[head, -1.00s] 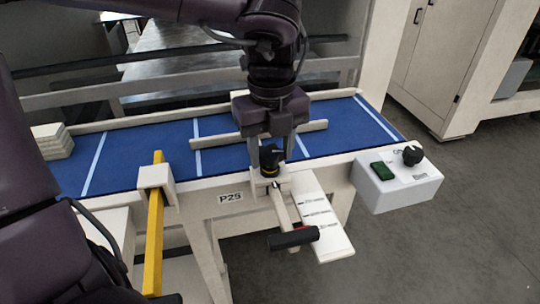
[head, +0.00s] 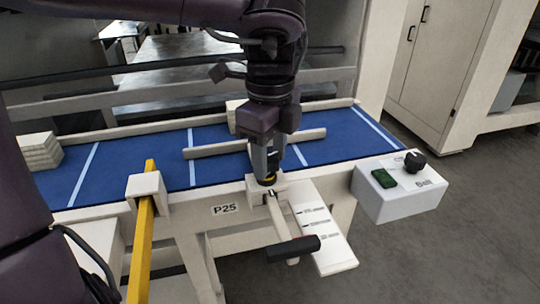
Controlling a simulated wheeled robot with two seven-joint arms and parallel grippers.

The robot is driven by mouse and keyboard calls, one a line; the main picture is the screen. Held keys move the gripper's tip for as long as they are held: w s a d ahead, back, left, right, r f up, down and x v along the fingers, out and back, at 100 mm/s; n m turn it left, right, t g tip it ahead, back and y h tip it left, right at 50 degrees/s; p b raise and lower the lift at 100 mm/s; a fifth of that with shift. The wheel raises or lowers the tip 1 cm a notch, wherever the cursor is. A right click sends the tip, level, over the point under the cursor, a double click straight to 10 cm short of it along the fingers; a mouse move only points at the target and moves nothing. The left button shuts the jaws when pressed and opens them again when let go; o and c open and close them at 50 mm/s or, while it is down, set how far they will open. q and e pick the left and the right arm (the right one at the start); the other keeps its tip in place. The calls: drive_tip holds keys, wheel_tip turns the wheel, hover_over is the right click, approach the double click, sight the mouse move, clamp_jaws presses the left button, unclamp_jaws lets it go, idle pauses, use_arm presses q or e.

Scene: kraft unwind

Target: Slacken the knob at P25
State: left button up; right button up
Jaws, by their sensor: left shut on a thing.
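My right gripper is not in view.
A cream arm with a black handle (head: 293,248) and a white marked plate (head: 322,228) stick out below the knob. A yellow bar (head: 142,245) stands left. A white control box (head: 400,192) with a green button and black dial is at right. White blocks (head: 40,152) lie far left.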

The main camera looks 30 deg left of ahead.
sight(269, 157)
use_arm(q)
drive_tip(key=shift+s+f, duration=0.15)
drive_tip(key=shift+f, duration=0.1)
drive_tip(key=o, duration=1)
drive_tip(key=shift+a, duration=0.1)
drive_tip(key=shift+r, duration=0.15)
wheel_tip(269, 157, up, 7)
drive_tip(key=p, duration=0.3)
drive_tip(key=shift+r, duration=0.4)
